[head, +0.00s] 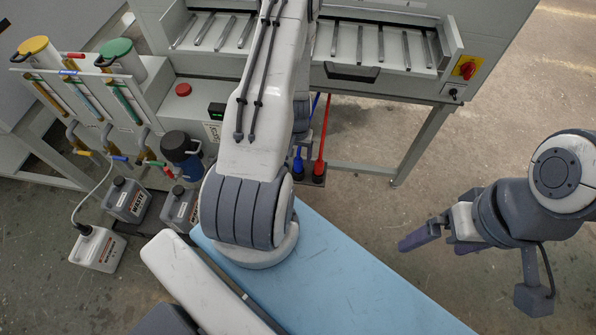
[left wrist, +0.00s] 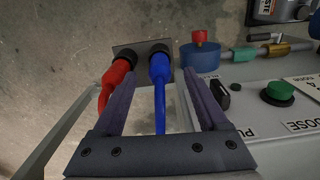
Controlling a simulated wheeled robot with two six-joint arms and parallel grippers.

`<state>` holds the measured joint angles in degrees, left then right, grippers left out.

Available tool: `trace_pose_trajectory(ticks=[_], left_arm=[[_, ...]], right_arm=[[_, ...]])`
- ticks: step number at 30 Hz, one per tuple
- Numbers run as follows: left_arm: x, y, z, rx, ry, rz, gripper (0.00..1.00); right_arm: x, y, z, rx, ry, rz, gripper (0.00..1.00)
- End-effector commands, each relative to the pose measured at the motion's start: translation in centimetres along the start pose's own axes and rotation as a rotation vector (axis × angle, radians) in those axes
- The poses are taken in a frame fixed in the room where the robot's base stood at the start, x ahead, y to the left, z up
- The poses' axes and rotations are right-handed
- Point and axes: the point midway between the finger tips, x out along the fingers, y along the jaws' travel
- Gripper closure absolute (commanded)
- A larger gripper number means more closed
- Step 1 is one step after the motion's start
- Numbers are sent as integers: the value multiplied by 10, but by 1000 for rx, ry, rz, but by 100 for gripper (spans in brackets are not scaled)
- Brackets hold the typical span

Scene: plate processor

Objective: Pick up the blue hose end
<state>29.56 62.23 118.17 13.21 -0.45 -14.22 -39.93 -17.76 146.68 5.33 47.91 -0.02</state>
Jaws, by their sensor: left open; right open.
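The blue hose end (head: 298,162) stands in a small dark holder beside the red hose end (head: 319,166), below the machine's front. In the left wrist view, the blue hose end (left wrist: 159,68) has a black collar at its top, and its blue hose runs down the picture between my fingers. My left gripper (left wrist: 158,78) is open, with one finger on each side of the blue hose end in the picture. I cannot tell how far apart they are in depth. The arm hides this gripper in the head view. My right gripper (head: 433,238) is open and empty at the right.
Waste canisters (head: 127,200) stand on the floor at the left. Floor at the right is clear.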

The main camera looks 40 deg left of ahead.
Motion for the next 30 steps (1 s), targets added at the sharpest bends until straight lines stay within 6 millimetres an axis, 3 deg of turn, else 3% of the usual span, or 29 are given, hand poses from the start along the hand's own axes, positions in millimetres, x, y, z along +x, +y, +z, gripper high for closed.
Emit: trace_pose_trajectory(ticks=[1,7,15,24,26,30], left_arm=[[9,0,0,0,0,0,24],[19,1,-2,1,-1,0,24],[58,1,-6,1,-1,0,24],[59,1,-6,1,0,0,24],[59,1,-6,0,0,0,43],[59,1,-6,0,0,0,97]], right_arm=[[8,1,0,0,0,0,0],[14,1,1,0,0,0,0],[41,3,2,0,0,0,0],[42,3,2,0,0,0,0],[42,3,2,0,0,0,0],[42,3,2,0,0,0,0]])
